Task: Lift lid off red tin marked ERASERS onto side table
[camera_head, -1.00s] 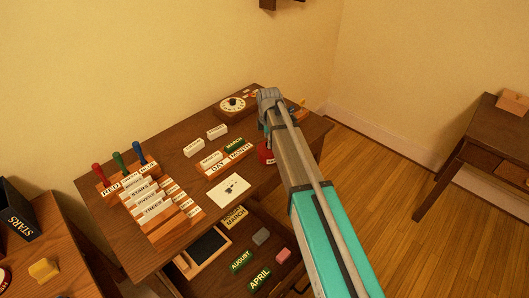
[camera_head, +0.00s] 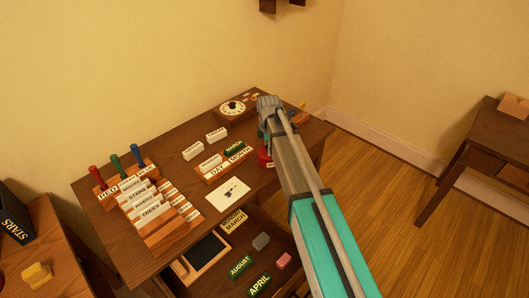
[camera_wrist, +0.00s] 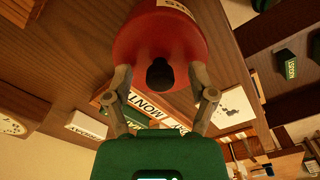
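The red tin (camera_wrist: 160,35) fills the top middle of the wrist view, with part of a pale label at its edge. Its black lid knob (camera_wrist: 160,74) faces the camera. My gripper (camera_wrist: 160,80) is open, with one finger on each side of the knob and gaps between. Whether the fingertips touch the red lid is unclear. In the head view the tin (camera_head: 265,157) shows only as a red sliver beside my arm on the desk; my fingers are hidden there. A table (camera_head: 485,128) stands at the right; another wooden table (camera_head: 60,262) stands at the left.
The desk (camera_head: 180,147) carries a day-month holder (camera_head: 226,163), a dial box (camera_head: 233,107), a white card (camera_head: 228,194) and a colour-handled rack (camera_head: 115,178). An open drawer (camera_head: 215,275) below holds month plates. A small box (camera_head: 513,106) sits on the right table; floor between is clear.

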